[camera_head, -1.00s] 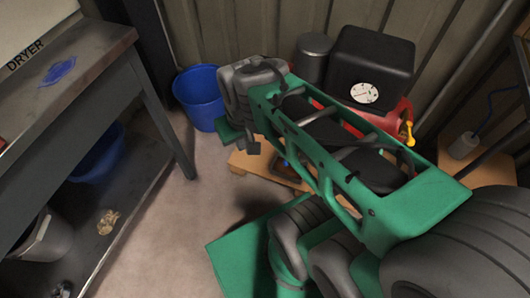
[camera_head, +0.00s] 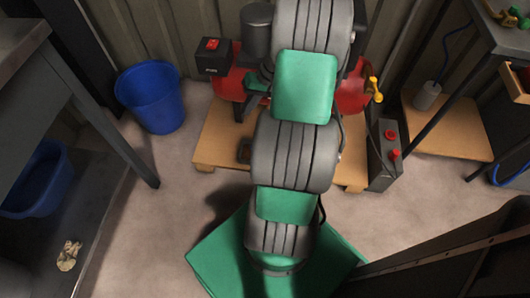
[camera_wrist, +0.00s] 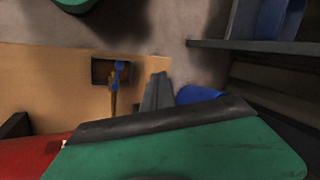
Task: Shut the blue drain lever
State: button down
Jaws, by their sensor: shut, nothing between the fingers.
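In the wrist view the small blue drain lever (camera_wrist: 119,66) shows at the top of a brass valve (camera_wrist: 113,95), over a dark shallow tray (camera_wrist: 98,72) on the wooden base. The tray also shows in the head view (camera_head: 244,151), but the lever cannot be made out there. The red compressor tank (camera_head: 237,88) lies above the base, partly behind my arm. My gripper (camera_wrist: 157,88) is shut and empty, its grey fingers to the right of the valve in the wrist view. A gap shows between them in the picture; the depth is unclear.
A blue bucket (camera_head: 150,98) stands left of the wooden base (camera_head: 213,139). A grey bench (camera_head: 75,75) is at the left, with a blue tub (camera_head: 38,185) below. A dark box with red caps (camera_head: 385,155) stands right of the base. Floor between bench and base is clear.

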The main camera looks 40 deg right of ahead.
jog(key=s+d+f+m+t+y+b, duration=0.1)
jog(key=s+d+f+m+t+b, duration=0.1)
jog(key=s+d+f, duration=0.4)
jog(key=s+d+f+m+t+b, duration=0.1)
jog(key=s+d+f, duration=0.5)
jog(key=f, duration=0.6)
jog(key=shift+f+m+t+y+b, duration=0.4)
jog(key=shift+m+t, duration=0.3)
jog(key=shift+t, duration=0.4)
jog(key=w+r+b+x, duration=0.1)
jog(key=b+x, duration=0.3)
jog(key=x, duration=0.9)
jog(key=shift+w+a+b, duration=0.2)
jog(key=shift+a+b, duration=0.1)
jog(key=shift+a, duration=0.15)
jog(key=shift+d+r, duration=0.1)
jog(key=shift+d, duration=0.05)
